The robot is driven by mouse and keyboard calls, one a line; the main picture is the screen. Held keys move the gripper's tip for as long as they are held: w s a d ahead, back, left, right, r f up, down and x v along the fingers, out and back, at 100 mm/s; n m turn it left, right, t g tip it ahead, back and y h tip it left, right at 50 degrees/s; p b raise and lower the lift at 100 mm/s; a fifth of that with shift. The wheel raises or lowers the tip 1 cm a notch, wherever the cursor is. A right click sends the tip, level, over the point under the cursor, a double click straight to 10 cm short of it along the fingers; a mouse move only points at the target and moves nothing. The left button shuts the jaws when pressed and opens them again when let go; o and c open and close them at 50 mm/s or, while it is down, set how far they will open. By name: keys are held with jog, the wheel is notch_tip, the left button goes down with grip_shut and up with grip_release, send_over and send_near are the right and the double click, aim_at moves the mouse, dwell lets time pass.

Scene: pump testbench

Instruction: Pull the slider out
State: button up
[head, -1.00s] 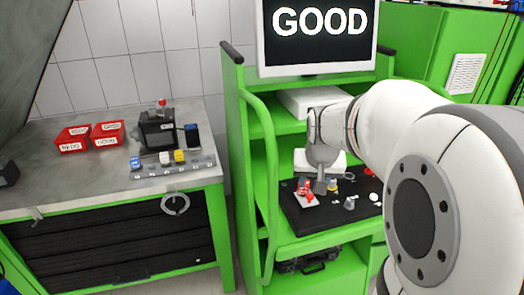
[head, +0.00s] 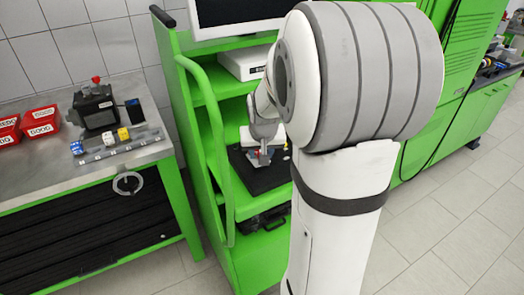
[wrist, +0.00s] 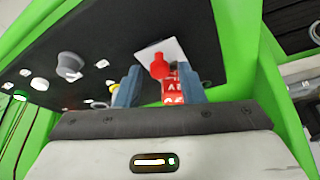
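My gripper (head: 262,157) is low over the black board (head: 262,180) on the green cart. In the wrist view, my gripper (wrist: 158,72) has its two blue-grey fingers apart. A red part with white lettering (wrist: 172,90) and a red knob (wrist: 157,66) show between them, by a white plate (wrist: 172,48). A gap shows beside the left finger, so I see no grip on the red part. The board (wrist: 110,40) also fills much of the wrist view. No part is clearly recognisable as the slider; my arm hides the board's right side in the head view.
The green cart's rail (head: 215,140) stands left of my arm. Several small white and yellow parts, including a grey-white knob (wrist: 70,65), lie on the board. A workbench (head: 60,175) at left holds red bins (head: 40,121) and a black device (head: 97,108). Floor at right is clear.

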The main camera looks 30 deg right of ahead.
grip_shut()
dwell(0.3)
jog(key=shift+s+b, duration=0.45)
jog(key=shift+s, duration=1.3)
grip_release()
jog(key=shift+s, duration=0.15)
jog(key=shift+o, duration=0.7)
jog(key=shift+d+r, duration=0.1)
